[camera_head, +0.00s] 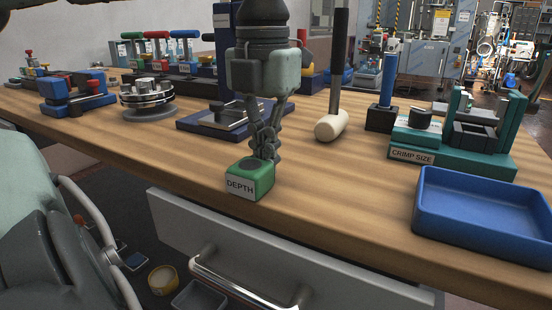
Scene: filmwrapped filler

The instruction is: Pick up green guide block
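The green guide block (263,187) has a "DEPTH" label on its front and a round recess in its top. It sits near the front edge of the wooden bench, upright. My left gripper (272,157) points down over the block, with its fingertips at the block's back right side. The fingers overlap in this view and their tips are partly hidden, so I cannot tell whether they grip the block. My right gripper is not in view.
A white-headed mallet (331,125) stands behind to the right. A blue tray (483,232) and a green "CRIMP SIZE" fixture (453,158) are on the right. A blue plate fixture (218,122) is behind the gripper. The bench (345,195) is clear between block and tray.

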